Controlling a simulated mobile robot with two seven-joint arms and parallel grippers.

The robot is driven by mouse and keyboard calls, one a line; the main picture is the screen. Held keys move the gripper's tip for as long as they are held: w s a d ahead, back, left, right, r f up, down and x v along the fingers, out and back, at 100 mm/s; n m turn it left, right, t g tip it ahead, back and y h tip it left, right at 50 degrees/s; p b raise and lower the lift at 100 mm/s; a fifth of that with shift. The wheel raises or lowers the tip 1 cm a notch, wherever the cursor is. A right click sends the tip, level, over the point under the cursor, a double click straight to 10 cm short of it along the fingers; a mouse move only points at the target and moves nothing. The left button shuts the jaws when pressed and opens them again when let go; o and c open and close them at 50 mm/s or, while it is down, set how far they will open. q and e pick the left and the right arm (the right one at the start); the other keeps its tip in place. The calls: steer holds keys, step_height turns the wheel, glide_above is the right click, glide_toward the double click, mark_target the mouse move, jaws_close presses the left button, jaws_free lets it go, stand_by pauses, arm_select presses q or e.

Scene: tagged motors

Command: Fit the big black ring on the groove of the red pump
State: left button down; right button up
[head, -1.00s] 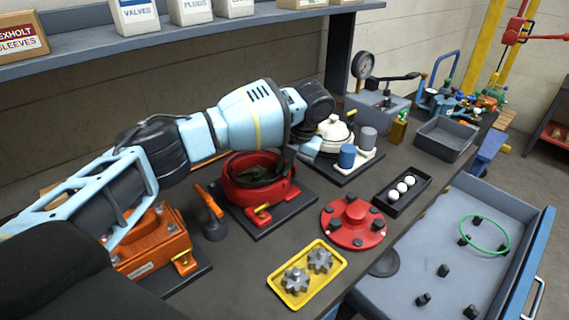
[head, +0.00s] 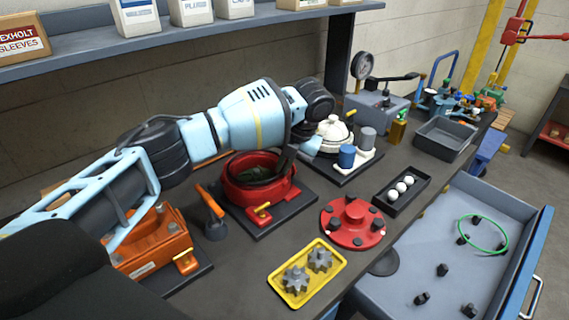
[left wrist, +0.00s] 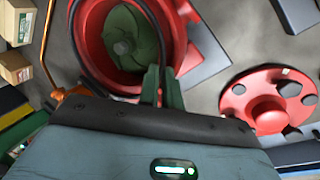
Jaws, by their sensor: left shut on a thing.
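The red pump (head: 262,192) stands on a dark base plate on the bench. Its round open top, with a dark green impeller inside, also shows in the left wrist view (left wrist: 128,45). My left gripper (head: 284,161) is low over the pump's right rim. In the left wrist view its green fingers (left wrist: 162,86) are shut on the big black ring (left wrist: 76,45). The thin ring loops from the fingers around the pump's top. I cannot tell whether any part of it sits in the groove, which is mostly hidden. My right gripper is not in view.
An orange housing (head: 152,245) and an orange-handled tool (head: 213,213) stand left of the pump. A red flange (head: 353,224) and a yellow tray (head: 307,283) with gears lie in front and right. An open drawer (head: 455,262) holds a green ring (head: 483,232).

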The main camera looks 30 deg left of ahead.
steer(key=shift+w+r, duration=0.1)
arm_select(q)
steer(key=c, duration=1.6)
jaws_free()
steer(key=shift+o, duration=0.4)
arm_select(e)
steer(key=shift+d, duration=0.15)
arm_select(q)
steer(key=shift+o, duration=0.2)
steer(key=o, duration=0.5)
steer(key=shift+r, duration=0.5)
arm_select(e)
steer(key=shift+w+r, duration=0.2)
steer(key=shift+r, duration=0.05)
arm_select(q)
steer(key=shift+r, duration=0.1)
